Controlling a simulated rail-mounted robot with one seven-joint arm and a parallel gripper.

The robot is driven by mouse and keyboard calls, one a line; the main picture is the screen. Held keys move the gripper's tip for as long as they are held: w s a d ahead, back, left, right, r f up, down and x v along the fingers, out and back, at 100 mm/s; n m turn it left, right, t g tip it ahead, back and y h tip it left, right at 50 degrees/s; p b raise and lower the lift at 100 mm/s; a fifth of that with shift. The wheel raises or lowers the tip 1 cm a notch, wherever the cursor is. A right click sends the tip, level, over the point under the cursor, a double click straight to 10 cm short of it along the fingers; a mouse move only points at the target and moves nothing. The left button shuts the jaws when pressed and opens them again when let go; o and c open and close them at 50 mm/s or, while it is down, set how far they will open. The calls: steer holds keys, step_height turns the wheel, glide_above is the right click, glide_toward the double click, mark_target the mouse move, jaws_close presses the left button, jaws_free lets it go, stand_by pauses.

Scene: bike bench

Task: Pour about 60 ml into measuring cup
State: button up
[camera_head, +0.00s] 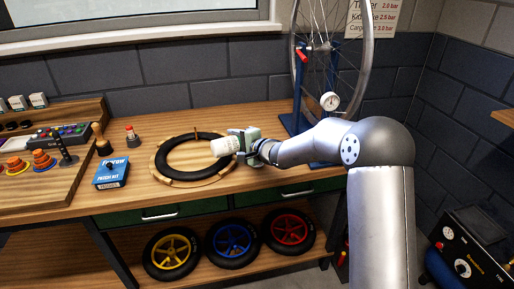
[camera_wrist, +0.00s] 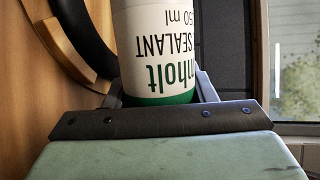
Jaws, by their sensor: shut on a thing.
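A white sealant bottle (camera_head: 223,146) is in my gripper (camera_head: 240,144), above the bench and in front of the black tyre. It looks tipped well over, close to lying on its side, with its free end to the left. In the wrist view the bottle (camera_wrist: 160,45) shows its white label with "SEALANT" and a green band, between my jaws (camera_wrist: 160,92). My gripper is shut on it. The bottle's mouth is out of the wrist view, and I see no liquid stream. I cannot make out a measuring cup in either view.
The black tyre (camera_head: 178,140) lies on a wooden ring (camera_head: 158,165) on the bench (camera_head: 240,112). A blue patch kit box (camera_head: 111,173) and a small red-capped bottle (camera_head: 131,135) stand left. A blue wheel stand (camera_head: 299,95) rises at the back right.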

steer(key=shift+w+r+y, duration=0.15)
steer(key=shift+r+y, duration=0.1)
steer(key=shift+y, duration=0.05)
stand_by(0.9)
steer(key=shift+a+f+n+h, duration=0.2)
steer(key=shift+f+n+h, duration=0.1)
steer(key=shift+h, duration=0.1)
steer(key=shift+r+n+h+p, duration=0.4)
steer(key=shift+r+n+p, duration=0.2)
steer(key=shift+p, duration=0.65)
steer(key=shift+s+f+b, duration=0.2)
steer(key=shift+f+b, duration=0.3)
steer(key=shift+f, duration=0.1)
steer(key=shift+s+a+f+n+h+b, duration=0.15)
steer(key=shift+a+f+n+h+b, duration=0.25)
steer(key=shift+n, duration=0.3)
steer(key=shift+d+f+t+b, duration=0.2)
steer(key=shift+t+b, duration=0.1)
steer(key=shift+b, duration=0.55)
steer(key=shift+r+n+b, duration=0.2)
steer(key=shift+n+b, duration=0.1)
steer(key=shift+b, duration=0.7)
steer(key=shift+r+h+b, duration=0.25)
steer(key=shift+h+b, duration=0.15)
